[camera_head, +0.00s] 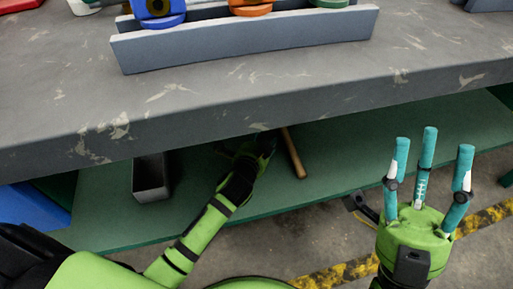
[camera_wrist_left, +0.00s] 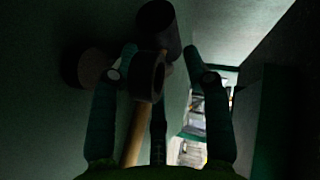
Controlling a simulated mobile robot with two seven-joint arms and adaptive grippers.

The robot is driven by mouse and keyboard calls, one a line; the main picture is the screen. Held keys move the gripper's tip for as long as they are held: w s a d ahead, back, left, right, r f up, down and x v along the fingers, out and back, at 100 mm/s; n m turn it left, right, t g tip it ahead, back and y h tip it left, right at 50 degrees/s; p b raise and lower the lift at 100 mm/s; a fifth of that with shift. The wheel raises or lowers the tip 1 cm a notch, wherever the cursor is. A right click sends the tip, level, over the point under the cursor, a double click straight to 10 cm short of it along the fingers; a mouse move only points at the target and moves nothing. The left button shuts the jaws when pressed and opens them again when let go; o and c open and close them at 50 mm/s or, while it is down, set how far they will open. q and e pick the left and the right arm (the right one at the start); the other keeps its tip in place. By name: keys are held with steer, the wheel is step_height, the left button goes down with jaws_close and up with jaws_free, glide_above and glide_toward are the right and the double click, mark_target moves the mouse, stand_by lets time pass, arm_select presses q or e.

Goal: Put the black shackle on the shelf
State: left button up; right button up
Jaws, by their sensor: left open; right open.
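My left gripper (camera_head: 262,146) reaches in under the bench, low over the green lower shelf (camera_head: 340,150). Its fingers are mostly hidden by the bench edge in the head view. In the dark left wrist view its teal fingers (camera_wrist_left: 160,54) stand apart. A dark, ring-like shape (camera_wrist_left: 148,76) shows between them; I cannot tell whether it is the black shackle or whether a finger touches it. A wooden handle (camera_head: 293,153) lies close to the left gripper, and it also shows in the left wrist view (camera_wrist_left: 133,136). My right gripper (camera_head: 428,160) is open and empty, fingers pointing up.
A grey open bin (camera_head: 151,180) and a blue object (camera_head: 32,208) are left of my left arm. The thick grey bench top (camera_head: 250,95) overhangs the shelf. A grey rack (camera_head: 245,45) with coloured items stands on top. Dark cylindrical shapes (camera_wrist_left: 157,27) show beyond the fingers.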

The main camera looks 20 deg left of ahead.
arm_select(q)
steer(key=p+v, duration=0.2)
steer(key=v, duration=0.4)
steer(key=shift+r, duration=0.1)
steer(key=p+v, duration=0.1)
steer(key=v, duration=0.3)
steer(key=shift+s, duration=0.4)
steer(key=shift+s+d+r, duration=0.1)
steer(key=shift+s+r, duration=0.05)
steer(key=shift+s, duration=0.05)
steer(key=s+d+r+n+t+h, duration=0.2)
steer(key=r, duration=0.6)
steer(key=s+d+r+n+t+h, duration=0.2)
steer(key=r+n+h, duration=0.1)
steer(key=r, duration=0.5)
steer(key=s+d+r+n+t+h, duration=0.2)
steer(key=r+n+t, duration=0.1)
steer(key=r, duration=0.5)
steer(key=shift+s+d+h, duration=0.2)
steer(key=shift+s+h, duration=0.2)
arm_select(e)
steer(key=w+a+f+m+g+h, duration=0.1)
steer(key=w+f+g+h, duration=0.4)
steer(key=w+f, duration=0.1)
steer(key=shift+w+f+m, duration=0.15)
steer(key=shift+w+m, duration=0.25)
steer(key=shift+g, duration=0.3)
